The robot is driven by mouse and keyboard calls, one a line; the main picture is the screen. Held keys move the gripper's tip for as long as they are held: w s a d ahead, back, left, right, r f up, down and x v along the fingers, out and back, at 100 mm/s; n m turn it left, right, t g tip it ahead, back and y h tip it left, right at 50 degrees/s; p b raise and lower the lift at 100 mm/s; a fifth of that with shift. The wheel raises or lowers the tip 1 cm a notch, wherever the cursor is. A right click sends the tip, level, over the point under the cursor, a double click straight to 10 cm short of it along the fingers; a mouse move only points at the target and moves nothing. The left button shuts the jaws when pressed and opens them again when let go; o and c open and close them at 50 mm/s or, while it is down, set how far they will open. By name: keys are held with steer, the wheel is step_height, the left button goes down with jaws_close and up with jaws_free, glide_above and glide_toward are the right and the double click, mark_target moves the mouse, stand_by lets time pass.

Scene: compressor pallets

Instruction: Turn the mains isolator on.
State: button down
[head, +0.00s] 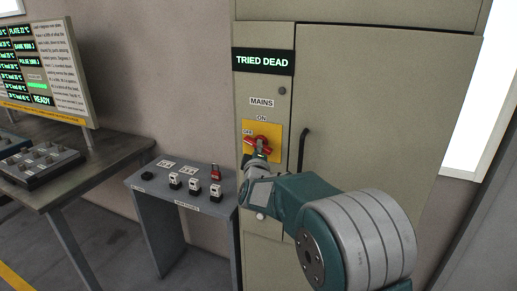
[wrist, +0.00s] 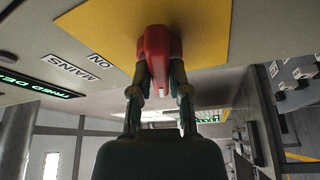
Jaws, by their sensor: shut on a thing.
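The mains isolator is a red rotary handle (head: 262,140) on a yellow plate (head: 276,131) on the beige cabinet door. An "ON" label sits above the plate and an "OFF" label at its upper left. In the head view the handle looks tilted; my gripper partly hides it, so its exact setting is unclear. My gripper (head: 259,156) is at the handle. In the wrist view the two fingers of my gripper (wrist: 160,78) are closed on either side of the red handle (wrist: 156,45), in front of the yellow plate (wrist: 205,30).
A "TRIED DEAD" sign (head: 263,61) is above the isolator. A black door handle (head: 303,150) stands upright just right of it. A low grey stand (head: 152,192) with switches and a red padlock (head: 216,173) is at left, beside a bench (head: 85,172) with a display board.

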steer(key=m+h, duration=0.2)
steer(key=m, duration=0.4)
steer(key=m+t+h, duration=0.1)
steer(key=m+h, duration=0.2)
steer(key=m, duration=0.3)
steer(key=a+f+m+h, duration=0.1)
steer(key=m+h, duration=0.1)
steer(key=m, duration=0.4)
steer(key=shift+w+t+h, duration=0.1)
steer(key=shift+t+h, duration=0.2)
steer(key=shift+t, duration=0.1)
steer(key=shift+m, duration=0.3)
steer(key=c, duration=0.6)
jaws_free()
steer(key=shift+a+r, duration=0.1)
